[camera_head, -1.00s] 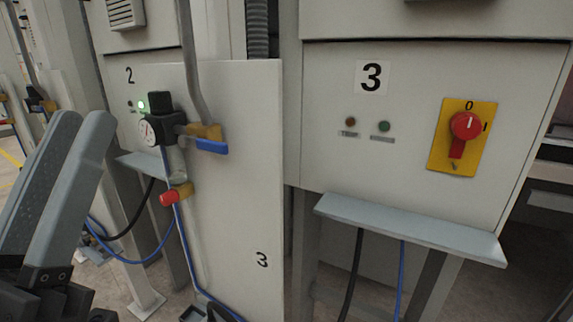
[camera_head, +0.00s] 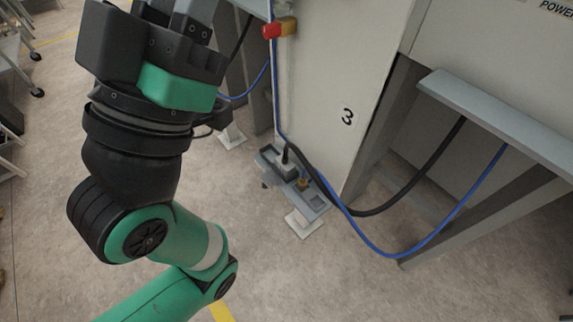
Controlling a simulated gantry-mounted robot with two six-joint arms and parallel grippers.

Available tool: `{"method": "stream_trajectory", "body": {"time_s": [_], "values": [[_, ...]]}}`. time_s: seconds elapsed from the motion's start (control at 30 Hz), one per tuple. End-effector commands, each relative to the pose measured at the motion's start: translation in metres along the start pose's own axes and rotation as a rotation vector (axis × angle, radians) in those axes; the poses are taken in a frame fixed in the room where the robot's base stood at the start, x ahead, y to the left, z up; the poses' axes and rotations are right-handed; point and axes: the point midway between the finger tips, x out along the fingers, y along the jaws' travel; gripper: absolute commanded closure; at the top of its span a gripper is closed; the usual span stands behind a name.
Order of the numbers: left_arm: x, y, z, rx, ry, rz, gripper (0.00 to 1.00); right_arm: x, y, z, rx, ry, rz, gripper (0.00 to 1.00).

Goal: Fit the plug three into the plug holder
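A panel marked 3 (camera_head: 347,117) stands in the middle. At its foot is a low grey bracket (camera_head: 316,201), which looks like the plug holder. A small dark plug-like piece (camera_head: 285,157) stands upright on the bracket, with a thick black cable (camera_head: 372,213) beside it. I cannot tell how it is seated or whether it is plug three. My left gripper (camera_head: 195,8) is at the top left, above and left of the bracket and apart from it. Its fingers are cut off by the top edge, so their opening is hidden. My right gripper is not in view.
A blue hose (camera_head: 386,254) loops from the bracket to under a grey ledge (camera_head: 490,112) on the right.

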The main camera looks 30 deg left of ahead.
Motion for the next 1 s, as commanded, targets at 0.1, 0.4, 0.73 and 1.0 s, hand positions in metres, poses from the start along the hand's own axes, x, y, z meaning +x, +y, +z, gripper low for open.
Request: {"method": "stream_trajectory", "body": {"time_s": [0.1, 0.4, 0.73, 1.0], "values": [[-0.0003, 0.0000, 0.0003, 0.000, 0.000, 0.000, 0.72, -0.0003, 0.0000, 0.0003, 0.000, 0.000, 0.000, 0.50], [-0.0003, 0.0000, 0.0003, 0.000, 0.000, 0.000, 0.72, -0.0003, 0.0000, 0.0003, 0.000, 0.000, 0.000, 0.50], [-0.0003, 0.0000, 0.0002, 0.000, 0.000, 0.000, 0.15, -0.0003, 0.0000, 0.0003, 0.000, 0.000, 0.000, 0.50], [0.0009, 0.0000, -0.0009, 0.000, 0.000, 0.000, 0.15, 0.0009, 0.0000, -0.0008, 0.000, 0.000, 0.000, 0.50]]}}
